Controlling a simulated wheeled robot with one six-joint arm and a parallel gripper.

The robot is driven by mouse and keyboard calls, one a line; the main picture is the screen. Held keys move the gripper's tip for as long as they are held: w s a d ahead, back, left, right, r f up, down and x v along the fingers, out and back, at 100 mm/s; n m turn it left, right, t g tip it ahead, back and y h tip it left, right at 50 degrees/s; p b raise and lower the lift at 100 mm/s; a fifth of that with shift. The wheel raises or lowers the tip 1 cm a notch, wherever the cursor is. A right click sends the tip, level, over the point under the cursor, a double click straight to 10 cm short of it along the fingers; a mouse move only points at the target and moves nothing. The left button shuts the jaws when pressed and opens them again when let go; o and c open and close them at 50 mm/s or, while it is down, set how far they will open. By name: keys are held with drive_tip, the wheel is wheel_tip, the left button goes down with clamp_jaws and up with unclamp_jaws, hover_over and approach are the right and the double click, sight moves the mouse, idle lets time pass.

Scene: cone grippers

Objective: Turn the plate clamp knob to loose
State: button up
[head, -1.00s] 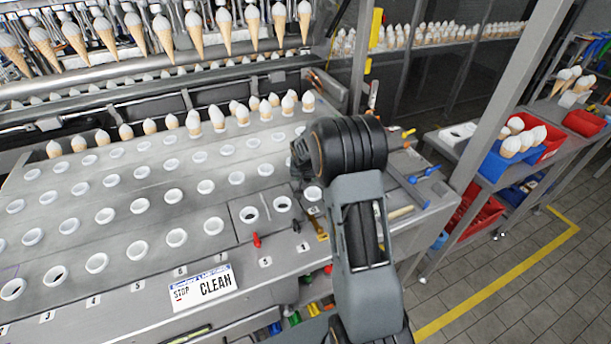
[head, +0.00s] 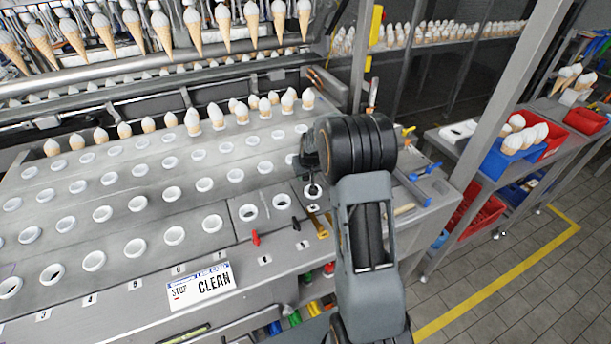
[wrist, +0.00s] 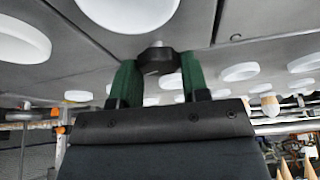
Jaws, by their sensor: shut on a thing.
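My gripper (wrist: 157,75) shows in the wrist view with two green fingers closed on a dark, faceted knob (wrist: 158,62). The knob sits on a short metal stem against the grey plate (wrist: 60,72); I take it for the plate clamp knob. I cannot read its setting. In the head view my gripper (head: 312,180) points down at the right end of the metal plate (head: 140,225), close to a white ring. My wrist hides much of the fingers and the knob there.
White rings (head: 174,236) fill the plate, and a row of cones (head: 170,121) stands along its back. Blue clamps (head: 420,174) are at the right.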

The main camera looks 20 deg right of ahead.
drive_tip(key=n+b, duration=0.1)
drive_tip(key=b, duration=0.1)
drive_tip(key=n+y+b, duration=0.1)
drive_tip(key=b, duration=0.1)
drive_tip(key=shift+w+d+f+n, duration=0.1)
drive_tip(key=shift+f+n, duration=0.3)
drive_tip(key=n+y+b, duration=0.1)
drive_tip(key=n+b, duration=0.1)
drive_tip(key=b, duration=0.1)
drive_tip(key=shift+r+n, duration=0.1)
drive_tip(key=shift+n, duration=0.3)
drive_tip(key=n+b, duration=0.1)
drive_tip(key=n+y+b, duration=0.1)
drive_tip(key=n, duration=0.1)
drive_tip(key=n+g+b, duration=0.1)
drive_tip(key=shift+r+n+y, duration=0.3)
drive_tip(key=shift+y, duration=0.1)
drive_tip(key=shift+n+b, duration=0.3)
drive_tip(key=o, duration=0.9)
drive_tip(key=v, duration=1.4)
drive_tip(key=shift+w, duration=0.25)
